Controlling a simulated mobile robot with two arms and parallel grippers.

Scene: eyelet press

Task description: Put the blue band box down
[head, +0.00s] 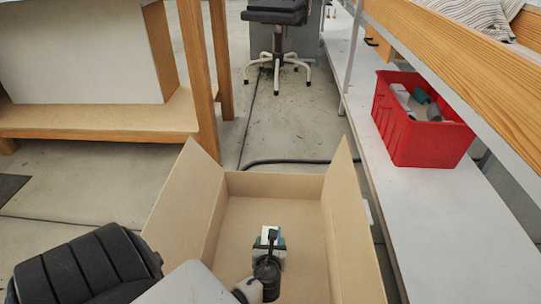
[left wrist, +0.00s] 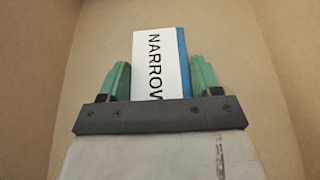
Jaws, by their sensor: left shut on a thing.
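The blue band box (left wrist: 160,70) is white with a blue strip along its right side and the word NARROW on its face. It sits between the green-padded fingers of my left gripper (left wrist: 160,78), which is shut on it. In the head view my left gripper (head: 269,241) is inside an open cardboard carton (head: 276,184), over its floor. The gripper hides most of the box there. I cannot tell whether the box touches the carton floor. My right gripper is not in view.
The carton's side flaps stand out to the left and right. A red bin (head: 420,145) with several items stands on a white shelf (head: 440,215) at the right. A wooden bench (head: 100,115) is at the left and a wheeled chair (head: 277,40) at the back.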

